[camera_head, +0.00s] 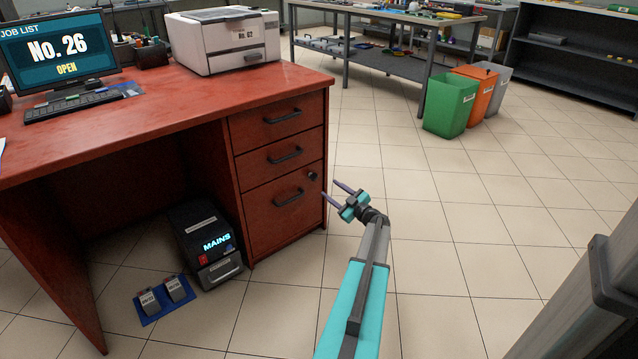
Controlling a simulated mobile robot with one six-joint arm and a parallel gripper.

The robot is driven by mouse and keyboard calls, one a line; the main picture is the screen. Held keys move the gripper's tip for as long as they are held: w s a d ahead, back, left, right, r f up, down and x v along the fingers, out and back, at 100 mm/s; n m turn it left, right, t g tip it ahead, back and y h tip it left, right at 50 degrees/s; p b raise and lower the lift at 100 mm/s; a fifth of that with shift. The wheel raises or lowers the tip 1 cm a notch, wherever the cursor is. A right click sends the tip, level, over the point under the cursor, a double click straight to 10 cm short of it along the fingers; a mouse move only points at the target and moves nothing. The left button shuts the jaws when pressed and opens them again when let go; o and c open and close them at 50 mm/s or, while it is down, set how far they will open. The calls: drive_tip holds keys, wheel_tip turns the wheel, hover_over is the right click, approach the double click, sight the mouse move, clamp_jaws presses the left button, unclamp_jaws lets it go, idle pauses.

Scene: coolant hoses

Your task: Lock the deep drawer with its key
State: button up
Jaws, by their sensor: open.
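The deep drawer (273,212) is the lowest and tallest of three drawers under the right end of the red desk. In this view one finger comes close to the desk's right edge; I cannot tell the exact gap.
The red desk (185,105) carries a monitor, keyboard and printer (226,40). A MAINS box (205,245) and a blue pedal mat (152,319) lie under it. Green (448,104), orange and grey bins stand at the back right. The tiled floor right of the desk is clear.

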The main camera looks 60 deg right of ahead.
sight(317, 178)
drive_tip(key=b+x, duration=0.2)
drive_tip(key=x, duration=0.7)
drive_tip(key=shift+w+b, duration=0.1)
drive_tip(key=shift+b, duration=0.2)
drive_tip(key=shift+d, duration=0.1)
drive_tip(key=c, duration=1.1)
